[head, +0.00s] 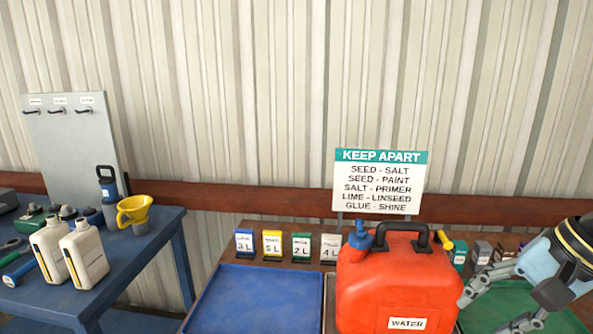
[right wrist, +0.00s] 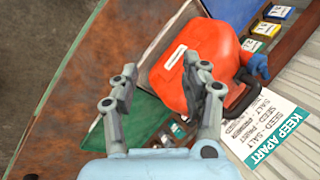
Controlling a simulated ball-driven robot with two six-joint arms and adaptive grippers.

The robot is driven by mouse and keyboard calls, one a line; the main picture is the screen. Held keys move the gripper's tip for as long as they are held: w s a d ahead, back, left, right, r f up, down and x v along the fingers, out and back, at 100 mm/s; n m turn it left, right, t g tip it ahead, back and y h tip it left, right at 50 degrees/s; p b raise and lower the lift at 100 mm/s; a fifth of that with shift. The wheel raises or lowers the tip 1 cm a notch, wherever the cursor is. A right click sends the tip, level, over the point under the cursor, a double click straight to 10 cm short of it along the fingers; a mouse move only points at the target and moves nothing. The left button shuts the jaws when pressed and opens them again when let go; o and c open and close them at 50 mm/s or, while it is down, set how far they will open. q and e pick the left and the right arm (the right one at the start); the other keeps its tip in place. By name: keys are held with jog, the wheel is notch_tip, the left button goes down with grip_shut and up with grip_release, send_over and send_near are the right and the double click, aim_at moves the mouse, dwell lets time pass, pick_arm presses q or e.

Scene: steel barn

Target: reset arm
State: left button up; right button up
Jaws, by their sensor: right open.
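My right gripper (head: 497,310) is at the right edge of the head view, beside a red water can. In the right wrist view the gripper (right wrist: 162,92) has its two fingers spread apart with nothing between them. The red can (head: 388,283) stands upright on the table, with a blue cap, a dark handle and a "WATER" label. It also shows in the right wrist view (right wrist: 212,58), beyond the fingertips, with one finger overlapping its edge. I cannot tell whether the finger touches it. My left gripper is in neither view.
A blue tray (head: 255,300) lies left of the can, and a green tray (head: 515,300) lies under the right gripper. Numbered cards (head: 272,245) and a "KEEP APART" sign (head: 380,182) stand behind.

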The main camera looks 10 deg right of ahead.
jog(key=s+a+f+n+h, duration=0.2)
jog(key=s+a+n, duration=0.1)
jog(key=s+n, duration=0.35)
jog(key=s+a+f+n+h, duration=0.2)
jog(key=s+a+f+n, duration=0.1)
jog(key=s+n, duration=0.35)
jog(key=s+d+f+g+b, duration=0.15)
jog(key=f+b, duration=0.55)
jog(key=f, duration=1.4)
jog(key=s+d+f+b, duration=0.1)
jog(key=s+f+b, duration=0.45)
jog(key=f, duration=1.65)
jog(key=s+f+b, duration=0.4)
jog(key=s+f, duration=0.1)
jog(key=f, duration=0.3)
jog(key=s+d+f+g+b, duration=0.1)
jog(key=s+f+b, duration=0.3)
jog(key=f, duration=0.3)
jog(key=s+f+b, duration=0.4)
jog(key=s+f, duration=0.1)
jog(key=f, duration=0.3)
jog(key=shift+s+d+f+m+g, duration=0.15)
jog(key=shift+s+f+m+g, duration=0.15)
jog(key=shift+g, duration=0.05)
